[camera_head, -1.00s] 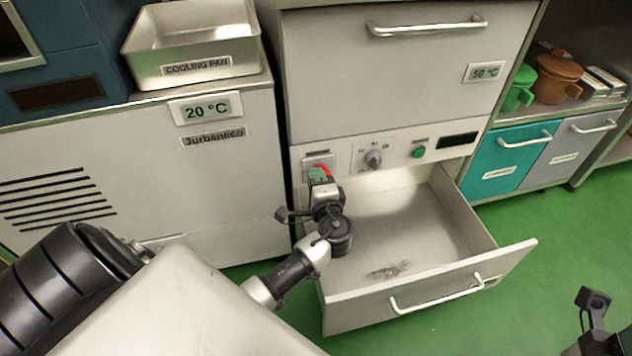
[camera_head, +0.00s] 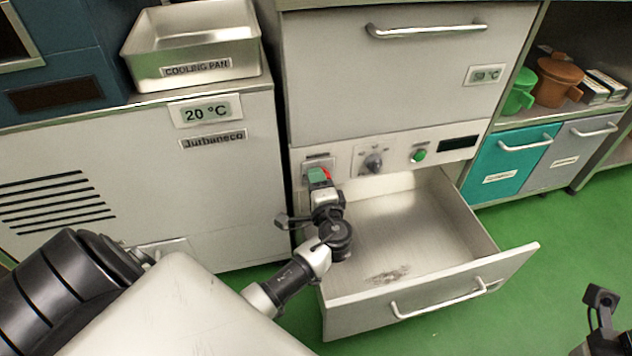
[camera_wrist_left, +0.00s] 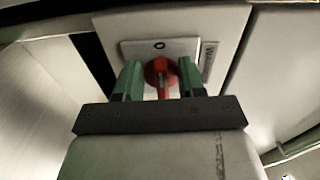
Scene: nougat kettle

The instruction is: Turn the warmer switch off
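The warmer switch is a red rotary knob (camera_wrist_left: 161,72) on a pale plate (camera_wrist_left: 186,47) with a dark "O" mark on it. In the left wrist view its narrow handle stands roughly upright in the picture. My left gripper (camera_wrist_left: 160,80) has its two green fingers on either side of the knob, with a gap visible between fingers and handle. In the head view the left gripper (camera_head: 318,176) is at the panel and covers most of the knob, whose red edge (camera_head: 328,174) shows beside it.
Right of the switch are a grey dial (camera_head: 373,162) and a green button (camera_head: 419,156). An open, empty-looking drawer (camera_head: 430,232) juts out below the panel, under my left arm. A cooling pan (camera_head: 190,68) stands on the left cabinet.

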